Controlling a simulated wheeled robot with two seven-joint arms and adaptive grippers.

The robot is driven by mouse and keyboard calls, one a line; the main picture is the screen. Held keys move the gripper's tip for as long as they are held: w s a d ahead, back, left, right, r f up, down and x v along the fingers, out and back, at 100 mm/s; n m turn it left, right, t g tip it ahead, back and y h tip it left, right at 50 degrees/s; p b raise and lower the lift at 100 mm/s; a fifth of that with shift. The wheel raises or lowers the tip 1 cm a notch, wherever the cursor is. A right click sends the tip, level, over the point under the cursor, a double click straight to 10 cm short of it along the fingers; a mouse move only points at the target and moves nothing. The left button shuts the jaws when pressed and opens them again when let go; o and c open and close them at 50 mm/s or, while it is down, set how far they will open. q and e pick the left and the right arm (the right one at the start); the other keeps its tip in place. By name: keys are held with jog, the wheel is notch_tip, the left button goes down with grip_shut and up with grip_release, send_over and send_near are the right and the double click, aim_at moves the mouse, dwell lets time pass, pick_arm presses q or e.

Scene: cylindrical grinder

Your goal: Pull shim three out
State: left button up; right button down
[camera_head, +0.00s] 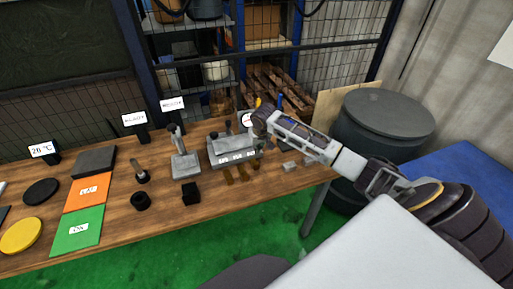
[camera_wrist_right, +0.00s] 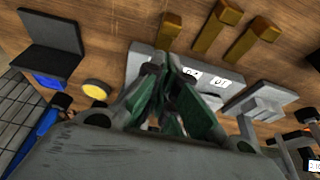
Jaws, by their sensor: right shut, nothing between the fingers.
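The grey block (camera_head: 218,148) stands on the wooden bench, with small white labels on its front. Three brass shims stick out of its front at the bottom (camera_head: 243,173). In the right wrist view the block (camera_wrist_right: 138,62) shows with the left shim (camera_wrist_right: 170,31), the middle shim (camera_wrist_right: 217,28) and the right shim (camera_wrist_right: 251,40). The label by the right shim seems to read 01; the label at the left is hidden by my fingers. My right gripper (camera_wrist_right: 166,60) is shut and empty, its tips over the block near the left shim. In the head view it (camera_head: 262,120) is at the block's right end. My left gripper is out of view.
A grey stand (camera_head: 185,165), a black cube (camera_head: 191,194) and a black ring (camera_head: 141,201) sit left of the block. Orange (camera_head: 86,194) and green mats lie further left. Small grey blocks (camera_head: 290,166) lie to the right. A dark barrel (camera_head: 385,120) stands beyond the bench's right end.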

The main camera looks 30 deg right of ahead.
send_over(253, 160)
jog(key=s, duration=0.2)
jog(key=shift+w+f, duration=0.15)
jog(key=shift+f, duration=3.95)
jog(key=shift+f, duration=0.1)
